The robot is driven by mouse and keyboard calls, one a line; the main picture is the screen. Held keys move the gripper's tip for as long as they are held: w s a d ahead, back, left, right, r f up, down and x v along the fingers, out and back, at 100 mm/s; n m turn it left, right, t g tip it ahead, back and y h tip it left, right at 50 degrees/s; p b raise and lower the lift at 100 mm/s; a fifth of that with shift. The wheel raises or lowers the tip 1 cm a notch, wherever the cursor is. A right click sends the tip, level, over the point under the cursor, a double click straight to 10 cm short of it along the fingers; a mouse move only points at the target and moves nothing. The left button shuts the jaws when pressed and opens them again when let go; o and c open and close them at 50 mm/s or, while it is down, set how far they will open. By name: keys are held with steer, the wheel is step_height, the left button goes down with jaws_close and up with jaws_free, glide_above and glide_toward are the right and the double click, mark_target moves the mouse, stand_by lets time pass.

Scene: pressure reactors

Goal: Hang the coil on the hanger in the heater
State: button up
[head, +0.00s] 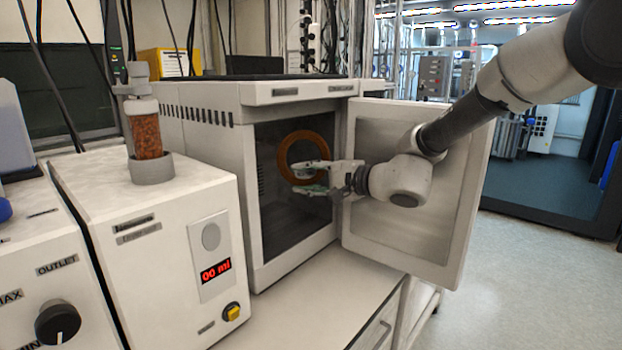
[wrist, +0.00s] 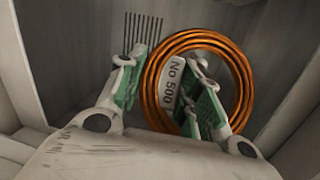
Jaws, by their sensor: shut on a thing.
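The coil (head: 305,134) is an orange-brown ring of wound tubing, standing upright inside the open front of the white heater (head: 190,145). In the wrist view the coil (wrist: 245,85) carries a pale tag (wrist: 171,84) reading "No 500". My gripper (head: 311,179) reaches past the open door into the heater's opening. In the wrist view my gripper (wrist: 165,80) has its green-padded fingers on either side of the coil's near left part, shut on it. I cannot make out the hanger in either view.
The heater door (head: 415,220) stands open to the right, behind my arm. A white device with a red display (head: 216,270) stands at the left, topped by a brown-filled column (head: 145,135). Slots (wrist: 143,30) show in the grey wall ahead. Open floor lies right.

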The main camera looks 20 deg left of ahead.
steer(key=w+x, duration=0.1)
steer(key=x, duration=0.9)
steer(key=shift+d, duration=0.15)
stand_by(0.5)
stand_by(0.6)
steer(key=o, duration=1.3)
steer(key=v, duration=1.2)
steer(key=shift+s, duration=0.1)
